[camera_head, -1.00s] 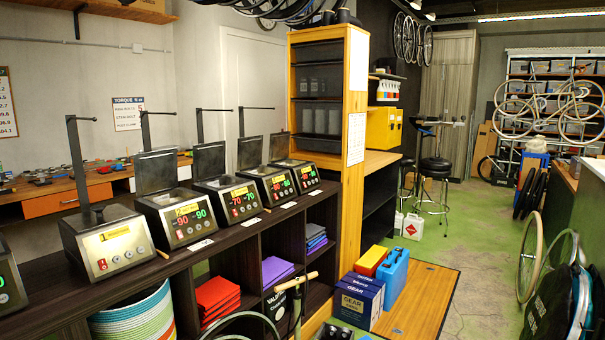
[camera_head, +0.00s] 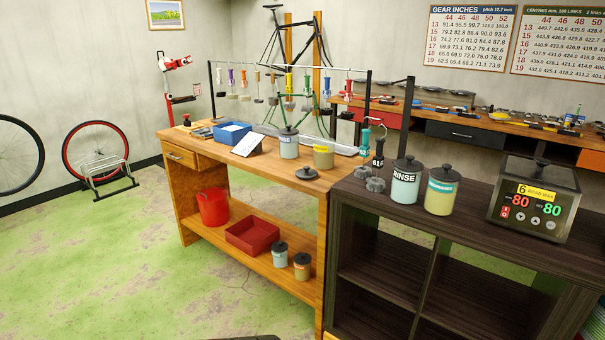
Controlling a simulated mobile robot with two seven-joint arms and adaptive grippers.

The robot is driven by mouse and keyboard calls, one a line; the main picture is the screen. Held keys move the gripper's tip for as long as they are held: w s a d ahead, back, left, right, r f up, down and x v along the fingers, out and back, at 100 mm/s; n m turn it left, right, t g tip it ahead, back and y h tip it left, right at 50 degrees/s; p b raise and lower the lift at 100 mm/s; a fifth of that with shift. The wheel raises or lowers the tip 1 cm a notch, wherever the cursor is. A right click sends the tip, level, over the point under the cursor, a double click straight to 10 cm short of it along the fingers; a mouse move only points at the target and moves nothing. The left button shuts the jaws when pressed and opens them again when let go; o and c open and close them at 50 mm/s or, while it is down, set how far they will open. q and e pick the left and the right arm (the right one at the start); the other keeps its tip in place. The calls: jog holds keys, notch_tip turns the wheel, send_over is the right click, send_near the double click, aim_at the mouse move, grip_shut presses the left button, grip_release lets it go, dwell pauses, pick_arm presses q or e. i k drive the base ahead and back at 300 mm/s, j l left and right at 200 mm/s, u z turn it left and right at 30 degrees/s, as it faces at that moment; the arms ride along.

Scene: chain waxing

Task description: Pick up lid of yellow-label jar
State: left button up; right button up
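An open jar with a yellowish label (camera_head: 323,158) stands on the wooden workbench, near its right end. A dark round lid with a knob (camera_head: 306,173) lies on the bench top just in front of that jar. A lidded grey-blue jar (camera_head: 289,145) stands to the left of it. Neither of my grippers is in view.
The wooden bench (camera_head: 217,152) also holds a blue bin (camera_head: 232,132) and a rack of hanging coloured tools. The dark shelf unit (camera_head: 365,205) to the right carries a RINSE jar (camera_head: 405,186), a teal-labelled jar (camera_head: 441,195) and a wax heater (camera_head: 533,205).

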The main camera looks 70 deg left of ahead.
aim_at(305, 173)
jog(key=u, duration=2.25)
jog(key=i+j+z, duration=0.4)
jog(key=i, duration=0.3)
jog(key=j, duration=0.1)
